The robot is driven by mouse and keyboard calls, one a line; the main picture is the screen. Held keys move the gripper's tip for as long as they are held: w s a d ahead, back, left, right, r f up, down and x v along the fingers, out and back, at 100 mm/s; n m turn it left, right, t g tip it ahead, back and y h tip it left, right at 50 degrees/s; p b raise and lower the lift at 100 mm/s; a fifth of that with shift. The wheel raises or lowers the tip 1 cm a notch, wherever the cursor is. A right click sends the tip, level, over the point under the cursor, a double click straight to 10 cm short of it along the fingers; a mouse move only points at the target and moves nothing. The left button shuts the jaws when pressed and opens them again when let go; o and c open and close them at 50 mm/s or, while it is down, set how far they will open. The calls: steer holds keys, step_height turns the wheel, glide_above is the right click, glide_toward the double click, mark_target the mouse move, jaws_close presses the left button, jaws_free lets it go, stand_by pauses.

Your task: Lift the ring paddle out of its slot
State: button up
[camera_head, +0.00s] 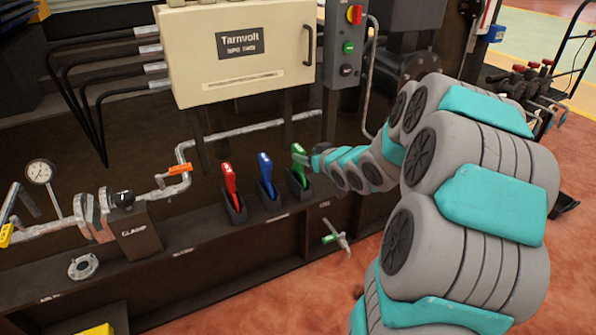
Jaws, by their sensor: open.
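Three paddles stand upright, leaning slightly, in dark slots on the bench ledge: a red paddle (230,184), a blue paddle (266,172) and a green paddle (299,160). I cannot tell from their shape or any marking which one is the ring paddle. The green paddle's lower end is inside its slot (298,187). My gripper (313,160) is open, just right of the green paddle's upper part. It is very close to it, and I cannot tell whether they touch. The fingers are small and partly hidden by my wrist.
A cream Tarnvolt cabinet (237,85) and a grey button box (345,60) hang above the slots. Left are a pipe with an orange handle (179,169), a clamp block (137,228), a gauge (40,173) and a flange ring (84,265). A green-handled valve (331,239) sits below the ledge.

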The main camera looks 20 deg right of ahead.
mark_target(300, 149)
steer(key=shift+x, duration=1.3)
steer(key=shift+d+r+b+x, duration=0.15)
steer(key=shift+b+x, duration=0.1)
steer(key=shift+x, duration=1.1)
steer(key=shift+d+r+b+x, duration=0.1)
steer(key=shift+d+b+x, duration=0.1)
steer(key=shift+x, duration=1.15)
steer(key=shift+w, duration=0.1)
jaws_close()
